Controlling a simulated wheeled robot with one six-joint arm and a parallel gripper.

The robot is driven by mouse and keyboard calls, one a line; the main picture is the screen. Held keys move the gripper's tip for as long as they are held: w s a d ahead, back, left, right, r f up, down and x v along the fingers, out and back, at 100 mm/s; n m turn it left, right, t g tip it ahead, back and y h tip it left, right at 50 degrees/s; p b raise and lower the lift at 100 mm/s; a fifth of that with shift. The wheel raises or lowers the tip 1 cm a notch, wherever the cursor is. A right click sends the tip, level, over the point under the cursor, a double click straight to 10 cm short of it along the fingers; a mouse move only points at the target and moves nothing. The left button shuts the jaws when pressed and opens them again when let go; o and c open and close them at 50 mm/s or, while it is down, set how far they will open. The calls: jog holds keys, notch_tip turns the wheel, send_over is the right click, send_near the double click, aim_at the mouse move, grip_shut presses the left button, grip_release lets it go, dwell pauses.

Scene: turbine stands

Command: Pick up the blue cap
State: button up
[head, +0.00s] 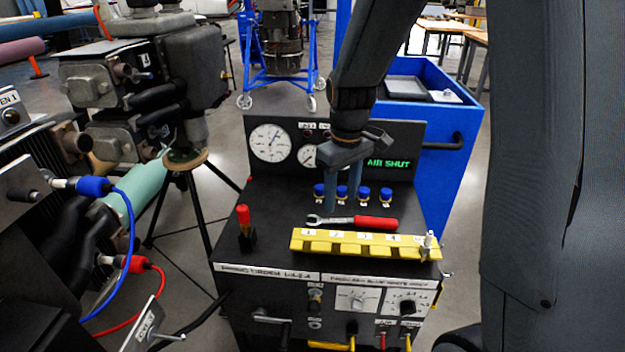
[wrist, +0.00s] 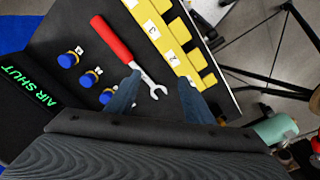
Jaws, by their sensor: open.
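Several small blue caps with yellowish bases stand in a row on the black bench top; the leftmost (head: 319,190) and rightmost (head: 386,194) show clearly in the head view. The frames do not show which one the task means. In the wrist view the caps, one of them here (wrist: 66,60), lie left of my fingers, the nearest partly hidden by the left finger. My gripper (head: 341,204) is open and empty, pointing down over the bench among the caps in the head view. In the wrist view my gripper (wrist: 160,80) has the wrench's open end between its fingertips.
A red-handled wrench (head: 375,222) lies in front of the caps. A yellow numbered block (head: 365,246) runs along the front. The gauge panel (head: 400,140) reading AIR SHUT rises behind. A red-topped lever (head: 243,218) stands at left.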

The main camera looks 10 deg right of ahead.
aim_at(320, 186)
jog(key=w+f+n, duration=0.1)
jog(key=w+n, duration=0.2)
jog(key=w, duration=0.3)
jog(key=w+f+n, duration=0.1)
jog(key=w+n, duration=0.2)
jog(key=w, duration=0.4)
jog(key=w+f+n, duration=0.1)
jog(key=w+n, duration=0.1)
jog(key=w, duration=0.5)
jog(key=shift+d+f+n+g, duration=0.25)
jog(key=shift+n+g, duration=0.05)
jog(key=shift+n, duration=0.1)
jog(key=shift+w+f+p, duration=0.1)
jog(key=shift+f+p, duration=0.05)
jog(key=shift+p, duration=0.15)
jog(key=shift+w+a+f+p, duration=0.15)
jog(key=shift+f+p, duration=0.65)
jog(key=shift+f, duration=1.1)
jog(key=shift+w+a+f+p, duration=0.15)
jog(key=shift+f+p, duration=0.6)
jog(key=shift+f, duration=1.1)
jog(key=c, duration=1.1)
